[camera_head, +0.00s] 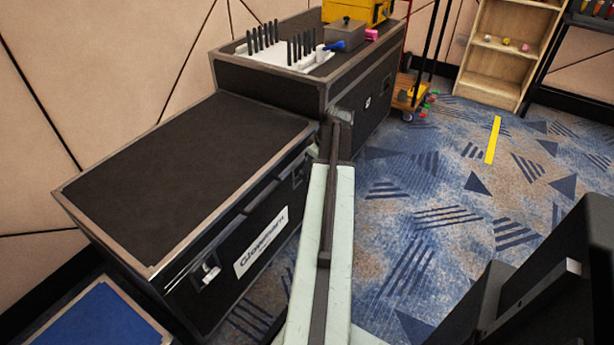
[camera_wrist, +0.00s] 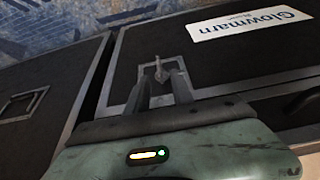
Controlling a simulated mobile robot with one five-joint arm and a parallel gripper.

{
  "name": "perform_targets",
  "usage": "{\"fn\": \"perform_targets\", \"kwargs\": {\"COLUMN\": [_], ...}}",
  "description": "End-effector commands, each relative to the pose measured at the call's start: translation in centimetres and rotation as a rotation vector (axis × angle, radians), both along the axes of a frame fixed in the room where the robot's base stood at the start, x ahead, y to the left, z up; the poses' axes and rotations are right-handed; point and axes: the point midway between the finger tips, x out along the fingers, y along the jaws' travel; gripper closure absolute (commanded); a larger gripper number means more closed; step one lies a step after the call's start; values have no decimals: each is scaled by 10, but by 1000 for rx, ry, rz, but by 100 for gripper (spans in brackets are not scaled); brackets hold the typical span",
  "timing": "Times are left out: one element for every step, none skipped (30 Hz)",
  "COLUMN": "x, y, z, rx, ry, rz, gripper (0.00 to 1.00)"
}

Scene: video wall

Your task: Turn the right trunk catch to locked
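The black trunk (camera_head: 185,175) with metal edging stands at the left in the head view, and its front shows in the wrist view (camera_wrist: 225,65). The left catch (camera_head: 210,273) is a small light piece on its front, left of the white Glowmarn label (camera_head: 262,242). In the wrist view the right catch (camera_wrist: 159,70) is a small metal piece on a recessed plate. My gripper (camera_wrist: 160,79) is open, with its two dark fingers apart on either side of this catch. I cannot tell whether they touch it.
A second black case (camera_head: 365,95) stands behind the trunk, carrying a white rack (camera_head: 285,62), a grey box (camera_head: 345,33) and a yellow case (camera_head: 357,10). A blue-topped case (camera_head: 100,320) is at the lower left. Patterned carpet (camera_head: 430,190) is free to the right.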

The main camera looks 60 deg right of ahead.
Motion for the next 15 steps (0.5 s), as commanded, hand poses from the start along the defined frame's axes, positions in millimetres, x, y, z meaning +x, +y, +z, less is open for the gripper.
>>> {"fn": "perform_targets", "kwargs": {"x": [4,6,9,11,13,14,15,16,16,17,17,16,16,16,16], "y": [-1,-1,-1,-1,-1,0,0,-1,0,0,0,0,0,0,0], "z": [-19,-24,-31,-35,-38,-41,-43,-43,-43,-43,-42,-41,-41,-41,-41], "rx": [0,0,0,0,0,0,0,0,0,0,0,0,0,0,0], "ry": [0,0,0,0,0,0,0,0,0,0,0,0,0,0,0], "rz": [1,1,1,1,1,1,1,1,0,0,0,0,0,-1,-1], "gripper": [72,72,72,72,72,72,72,72,72,72,72,72,72,72,72]}}
